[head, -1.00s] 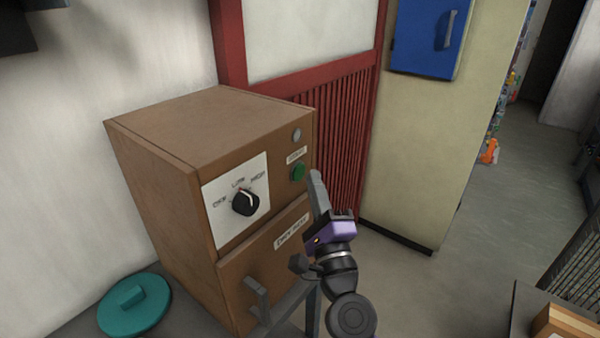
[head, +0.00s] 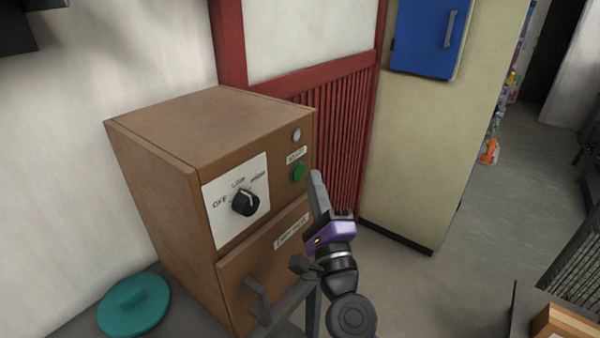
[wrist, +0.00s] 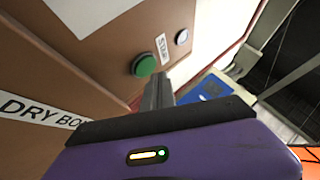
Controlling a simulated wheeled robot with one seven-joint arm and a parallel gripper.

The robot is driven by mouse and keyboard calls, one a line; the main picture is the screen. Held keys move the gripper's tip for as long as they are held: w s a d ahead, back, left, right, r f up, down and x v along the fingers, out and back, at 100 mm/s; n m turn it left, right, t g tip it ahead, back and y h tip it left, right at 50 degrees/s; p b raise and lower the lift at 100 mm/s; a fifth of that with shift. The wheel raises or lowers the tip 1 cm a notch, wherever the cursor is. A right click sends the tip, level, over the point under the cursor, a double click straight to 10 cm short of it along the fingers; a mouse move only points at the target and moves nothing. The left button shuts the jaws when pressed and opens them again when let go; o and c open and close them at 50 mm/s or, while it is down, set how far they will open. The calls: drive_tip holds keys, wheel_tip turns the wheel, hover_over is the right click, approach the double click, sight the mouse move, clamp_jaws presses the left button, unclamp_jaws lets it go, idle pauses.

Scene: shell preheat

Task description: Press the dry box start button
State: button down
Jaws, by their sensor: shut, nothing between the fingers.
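The dry box (head: 165,125) is a brown cabinet on the left in the head view. Its green start button (head: 298,172) sits on the front's upper right, under a small label and a pale round lamp (head: 296,134). The button also shows in the wrist view (wrist: 144,64), standing out from the panel. My gripper (head: 316,176) is shut and empty, its fingertips just right of and slightly below the button in the head view. In the wrist view the fingertips (wrist: 158,80) look close to the button's lower right. A gap or contact cannot be told for certain.
A black dial (head: 245,202) on a white plate is left of the button. A door handle (head: 257,300) juts out below. A teal lid (head: 134,305) lies at lower left. A red slatted panel (head: 335,140) stands behind; open floor lies to the right.

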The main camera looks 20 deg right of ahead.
drive_tip(key=shift+w+a, duration=0.1)
drive_tip(key=shift+w, duration=0.05)
idle(0.5)
drive_tip(key=shift+w+a, duration=0.15)
drive_tip(key=shift+w, duration=0.05)
drive_tip(key=shift+w+a, duration=0.25)
drive_tip(key=shift+w, duration=0.1)
idle(0.8)
drive_tip(key=shift+s+d, duration=0.1)
drive_tip(key=shift+s, duration=0.05)
drive_tip(key=shift+s+d, duration=0.4)
drive_tip(key=shift+s, duration=0.15)
idle(0.3)
drive_tip(key=s+d, duration=0.1)
drive_tip(key=s, duration=0.1)
drive_tip(key=s+d, duration=0.2)
idle(0.4)
idle(0.5)
